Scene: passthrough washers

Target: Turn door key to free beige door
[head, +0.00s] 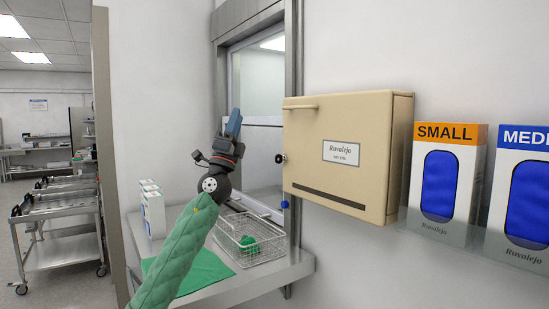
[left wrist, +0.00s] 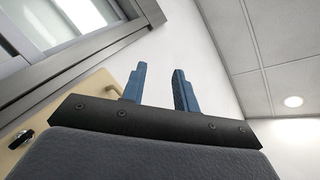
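The beige door (head: 345,150) is the front of a wall box labelled "Ruvalejo", with a bar handle (head: 301,106) at its top left. It looks shut. A dark lock with the door key (head: 280,159) sits on its left edge; the key's exact turn is too small to tell. My left gripper (head: 233,122) points up, left of the box and apart from it. In the left wrist view its two blue fingers (left wrist: 160,88) are spread with nothing between them. That view also shows the beige box (left wrist: 95,88) and the dark lock (left wrist: 21,139) at lower left. My right gripper is not in view.
A steel shelf (head: 285,272) below holds a wire basket (head: 274,243) with a green item, a green cloth (head: 205,270) and small white boxes (head: 152,212). Glove boxes marked SMALL (head: 446,172) and MEDI (head: 520,190) stand right of the beige box. A metal-framed window (head: 258,80) is behind my gripper.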

